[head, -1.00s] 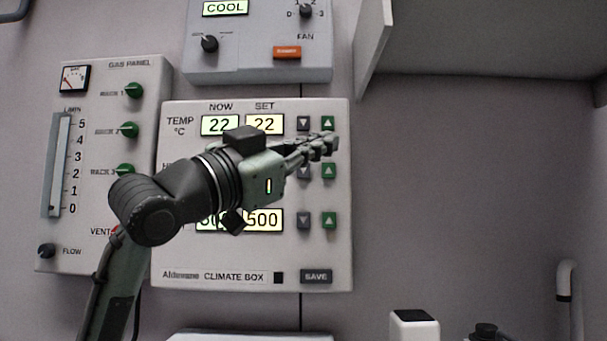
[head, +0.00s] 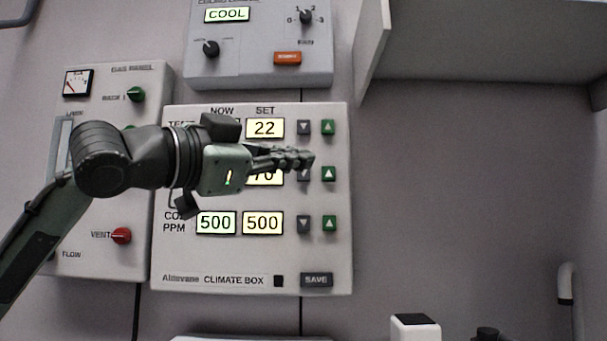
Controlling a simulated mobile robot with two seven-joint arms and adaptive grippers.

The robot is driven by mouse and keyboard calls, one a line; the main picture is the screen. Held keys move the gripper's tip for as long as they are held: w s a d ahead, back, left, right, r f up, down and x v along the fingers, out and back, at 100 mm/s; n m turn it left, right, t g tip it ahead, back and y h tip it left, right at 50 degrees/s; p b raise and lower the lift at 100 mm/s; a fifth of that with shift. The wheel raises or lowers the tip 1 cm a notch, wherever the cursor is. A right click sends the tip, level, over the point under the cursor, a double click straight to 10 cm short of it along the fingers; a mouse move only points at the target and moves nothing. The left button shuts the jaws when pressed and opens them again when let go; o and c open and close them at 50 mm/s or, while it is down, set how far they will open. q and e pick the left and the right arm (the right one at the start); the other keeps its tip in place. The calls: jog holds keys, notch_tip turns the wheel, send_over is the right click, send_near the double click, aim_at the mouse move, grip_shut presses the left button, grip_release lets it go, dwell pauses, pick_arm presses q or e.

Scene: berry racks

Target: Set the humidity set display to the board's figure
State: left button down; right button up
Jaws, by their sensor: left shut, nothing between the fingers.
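The climate box (head: 190,258) is on the wall in the head view. Its middle-row humidity set display (head: 266,180) is partly covered by my left gripper; its visible lower part looks like 70, but I cannot read it surely. The humidity up button (head: 328,173), green, is clear to the right of the fingers. The grey humidity down button (head: 304,175) is partly hidden behind the fingertips. My left gripper (head: 308,160) is shut and empty, its tips in front of the down button's upper edge; I cannot tell whether they touch. My right gripper is not in view.
The temperature set display (head: 264,128) reads 22 and the CO2 set display (head: 262,223) reads 500. A save button (head: 316,280) is at the lower right. A gas panel (head: 100,255) stands left, a cooling unit (head: 260,70) above, and a shelf (head: 480,45) upper right.

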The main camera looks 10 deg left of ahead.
aim_at(304, 174)
pick_arm(q)
jog(key=shift+w+a+p, duration=0.25)
jog(key=shift+w, duration=1.1)
jog(key=shift+w+a+p, duration=0.25)
jog(key=shift+w+a, duration=0.05)
jog(key=shift+w, duration=1.1)
jog(key=shift+w+a+p, duration=0.25)
jog(key=shift+w, duration=1.1)
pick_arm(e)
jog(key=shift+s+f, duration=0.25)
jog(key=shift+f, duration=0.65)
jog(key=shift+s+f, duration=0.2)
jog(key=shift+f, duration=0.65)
pick_arm(q)
jog(key=shift+w+a+p, duration=0.1)
jog(key=shift+w+p, duration=0.25)
jog(key=shift+p, duration=0.15)
jog(key=shift+w, duration=0.1)
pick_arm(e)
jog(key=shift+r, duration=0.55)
